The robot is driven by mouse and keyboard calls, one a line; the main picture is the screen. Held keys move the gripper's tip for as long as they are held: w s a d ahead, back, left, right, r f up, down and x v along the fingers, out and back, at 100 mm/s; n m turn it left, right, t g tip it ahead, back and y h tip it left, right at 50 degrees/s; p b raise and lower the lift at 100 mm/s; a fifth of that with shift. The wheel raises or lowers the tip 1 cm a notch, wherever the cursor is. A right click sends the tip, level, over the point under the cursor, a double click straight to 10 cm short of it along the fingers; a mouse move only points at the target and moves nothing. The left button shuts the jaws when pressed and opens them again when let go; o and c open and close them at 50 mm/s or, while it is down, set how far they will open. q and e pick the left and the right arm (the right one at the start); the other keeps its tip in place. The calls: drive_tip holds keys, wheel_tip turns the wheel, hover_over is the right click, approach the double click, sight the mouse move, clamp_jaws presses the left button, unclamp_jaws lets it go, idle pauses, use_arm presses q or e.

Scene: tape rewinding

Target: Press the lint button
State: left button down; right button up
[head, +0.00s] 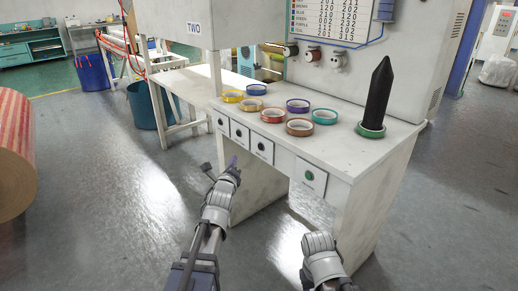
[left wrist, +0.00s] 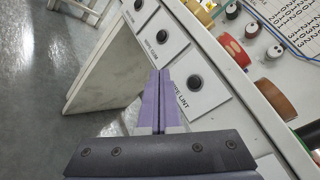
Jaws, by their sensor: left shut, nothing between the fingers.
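The lint button is a round black button (left wrist: 194,84) on a white plate marked "LINT" on the front of the white table. In the head view, it seems to be the third dark button (head: 262,147) from the left. My left gripper (head: 233,164) is in front of the table, left of and below that button. In the left wrist view, its purple fingers (left wrist: 160,76) are closed together and empty, just left of the lint plate. I cannot tell the exact gap to the plate. Part of my right arm shows low in the head view, without its fingers.
The white table (head: 345,148) carries several coloured tape rolls and a black cone (head: 376,95) on a green ring. Other button plates sit left of the lint plate. A green button (head: 309,176) is to the right. The floor in front is clear.

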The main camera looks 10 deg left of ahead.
use_arm(q)
drive_tip(key=w+d, duration=0.5)
drive_tip(key=w, duration=0.2)
drive_tip(key=shift+d, duration=0.2)
idle(0.4)
idle(2.0)
drive_tip(key=shift+w+d, duration=0.25)
drive_tip(key=shift+w, duration=0.05)
drive_tip(key=shift+w+d, duration=0.25)
drive_tip(key=shift+w, duration=0.05)
idle(0.7)
idle(0.3)
drive_tip(key=shift+s+a, duration=0.5)
drive_tip(key=shift+s, duration=0.1)
drive_tip(key=shift+s+a, duration=0.8)
drive_tip(key=shift+s, duration=0.2)
drive_tip(key=shift+s+a, duration=0.75)
drive_tip(key=shift+s, duration=0.25)
